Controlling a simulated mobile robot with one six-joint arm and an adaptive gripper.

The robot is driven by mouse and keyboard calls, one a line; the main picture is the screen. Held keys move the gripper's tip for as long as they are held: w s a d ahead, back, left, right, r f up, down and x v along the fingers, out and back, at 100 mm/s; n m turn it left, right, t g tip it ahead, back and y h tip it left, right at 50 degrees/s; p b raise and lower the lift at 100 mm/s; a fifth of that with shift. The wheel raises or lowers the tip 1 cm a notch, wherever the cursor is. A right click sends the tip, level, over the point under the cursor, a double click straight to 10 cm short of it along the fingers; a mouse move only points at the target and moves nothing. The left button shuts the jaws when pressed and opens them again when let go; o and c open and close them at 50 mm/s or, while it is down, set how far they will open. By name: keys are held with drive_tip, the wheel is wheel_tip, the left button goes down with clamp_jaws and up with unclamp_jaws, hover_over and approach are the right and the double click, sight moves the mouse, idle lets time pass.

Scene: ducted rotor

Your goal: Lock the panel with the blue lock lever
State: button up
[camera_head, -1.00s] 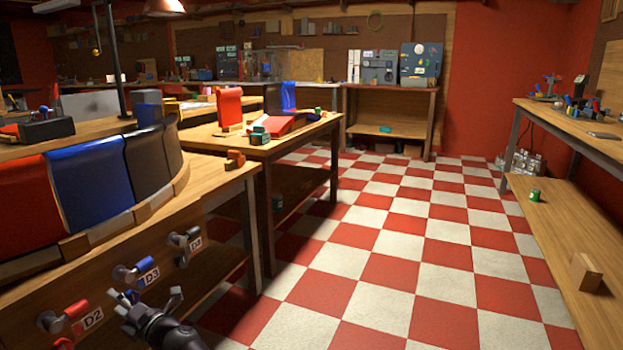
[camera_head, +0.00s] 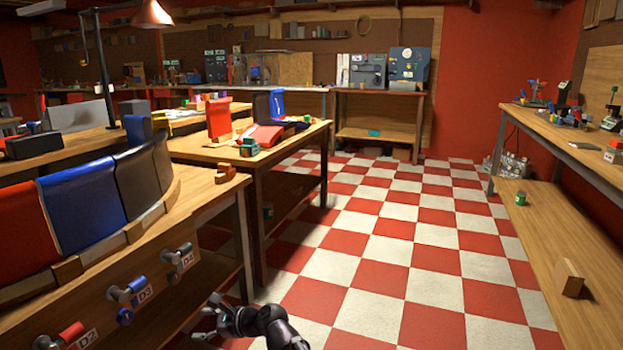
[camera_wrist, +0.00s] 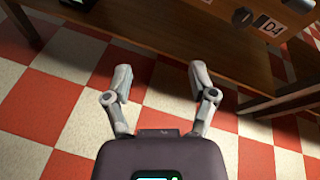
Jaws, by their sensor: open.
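The blue lock lever (camera_head: 130,288) is on the front board of the left bench, beside the label D3. A red lever (camera_head: 66,338) labelled D2 is to its left and a grey lever (camera_head: 178,257) labelled D4 is to its right. A blue panel (camera_head: 82,203) stands on the bench above, between a red panel and black ones. My gripper (camera_head: 207,320) is right of and below the blue lever, apart from it. In the wrist view my gripper (camera_wrist: 160,82) is open and empty over the floor. The D4 label (camera_wrist: 270,24) shows there at top right; the blue lever does not.
A second wooden table (camera_head: 262,150) with red and blue panels stands behind the bench. A long workbench (camera_head: 570,150) with a low shelf (camera_head: 545,235) runs along the right. The checkered floor between is clear.

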drive_tip(key=d+f+n+g+h+p, duration=0.1)
drive_tip(key=d+f+n+h+p, duration=0.25)
drive_tip(key=d, duration=0.85)
drive_tip(key=d+f+n+h+p, duration=0.15)
drive_tip(key=d+n+h, duration=0.25)
drive_tip(key=d+n, duration=0.5)
drive_tip(key=s+d+n+g+h+p, duration=0.1)
drive_tip(key=s+d+n+h, duration=0.15)
drive_tip(key=d, duration=0.85)
drive_tip(key=s+d+n+g+h+p, duration=0.1)
drive_tip(key=s+d+n+h+p, duration=0.2)
drive_tip(key=d, duration=0.8)
wheel_tip(320, 180, up, 38)
drive_tip(key=m+h+p, duration=0.1)
drive_tip(key=p, duration=3.4)
drive_tip(key=shift+w+f+p, duration=0.25)
drive_tip(key=shift+p, duration=0.15)
drive_tip(key=shift+a, duration=0.1)
drive_tip(key=shift+a, duration=0.15)
